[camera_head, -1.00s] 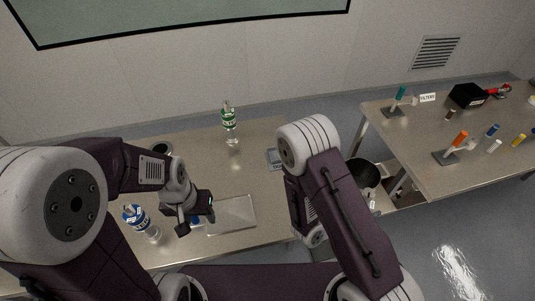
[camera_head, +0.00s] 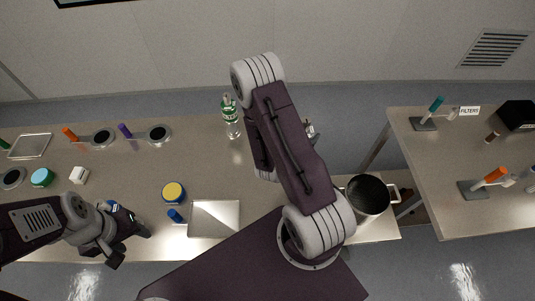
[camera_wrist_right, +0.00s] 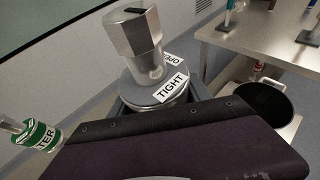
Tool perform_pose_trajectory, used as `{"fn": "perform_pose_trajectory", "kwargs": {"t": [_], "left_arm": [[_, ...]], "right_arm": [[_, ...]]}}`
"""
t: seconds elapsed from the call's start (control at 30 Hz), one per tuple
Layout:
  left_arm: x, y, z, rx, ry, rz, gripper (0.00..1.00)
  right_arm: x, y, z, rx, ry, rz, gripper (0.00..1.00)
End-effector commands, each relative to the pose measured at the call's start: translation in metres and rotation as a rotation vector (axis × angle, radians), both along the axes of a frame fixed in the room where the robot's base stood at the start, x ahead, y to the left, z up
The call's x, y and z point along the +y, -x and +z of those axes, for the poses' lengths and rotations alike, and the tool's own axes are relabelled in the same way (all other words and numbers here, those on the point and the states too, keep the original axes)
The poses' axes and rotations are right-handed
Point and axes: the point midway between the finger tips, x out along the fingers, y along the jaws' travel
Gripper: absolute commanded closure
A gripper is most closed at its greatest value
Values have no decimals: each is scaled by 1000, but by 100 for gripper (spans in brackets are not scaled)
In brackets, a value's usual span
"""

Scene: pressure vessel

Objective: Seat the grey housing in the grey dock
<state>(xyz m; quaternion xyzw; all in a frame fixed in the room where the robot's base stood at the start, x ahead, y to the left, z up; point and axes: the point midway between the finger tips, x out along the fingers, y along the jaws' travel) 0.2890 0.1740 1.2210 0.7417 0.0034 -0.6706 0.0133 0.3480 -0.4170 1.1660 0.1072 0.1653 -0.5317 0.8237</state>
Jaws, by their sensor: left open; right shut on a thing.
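In the right wrist view a grey metal housing (camera_wrist_right: 140,45) with a six-sided upper part stands about upright over a round grey base labelled TIGHT and OPEN (camera_wrist_right: 165,85). I cannot tell where the housing ends and the dock begins, or whether it is fully seated. My right gripper (camera_wrist_right: 157,96) is shut on the housing, low at its sides; my own dark link hides much of the grip. In the head view my right arm hides the housing and dock. My left gripper (camera_head: 130,245) is open and empty, above the bench's front left.
A green-labelled bottle (camera_head: 231,118) stands behind my right arm. A black pot (camera_head: 368,196) is at the right. A flat tray (camera_head: 214,218), a yellow-topped jar (camera_head: 173,192) and a blue-capped item (camera_head: 176,215) lie in front. A second bench (camera_head: 450,160) holds coloured tools.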

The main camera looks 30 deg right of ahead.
Motion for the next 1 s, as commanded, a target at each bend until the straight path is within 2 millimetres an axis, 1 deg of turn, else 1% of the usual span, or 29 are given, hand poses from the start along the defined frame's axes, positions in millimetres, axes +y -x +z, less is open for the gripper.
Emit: {"fn": "perform_pose_trajectory", "kwargs": {"t": [0.1,0.2,0.27,0.4,0.6,0.63,0.67,1.0], "left_arm": [[0,0,1,0,0,0,48],[0,0,0,0,0,0,48],[0,0,-6,0,0,0,48],[0,0,-36,0,0,0,48],[0,0,-70,0,0,0,48],[0,1,-57,1,0,0,48],[0,0,-51,1,0,0,48],[0,0,-28,0,0,0,48]], "right_arm": [[-8,6,1,-1,2,-28,100],[-10,7,1,-2,1,-34,100],[-9,6,-3,-3,2,-34,100],[-8,-4,-15,-7,6,-34,100],[-4,-17,-23,-7,1,-32,100],[-3,-23,-17,-2,1,-30,100],[-2,-28,-17,-1,1,-30,100],[11,-90,-56,-1,2,-30,100]]}}
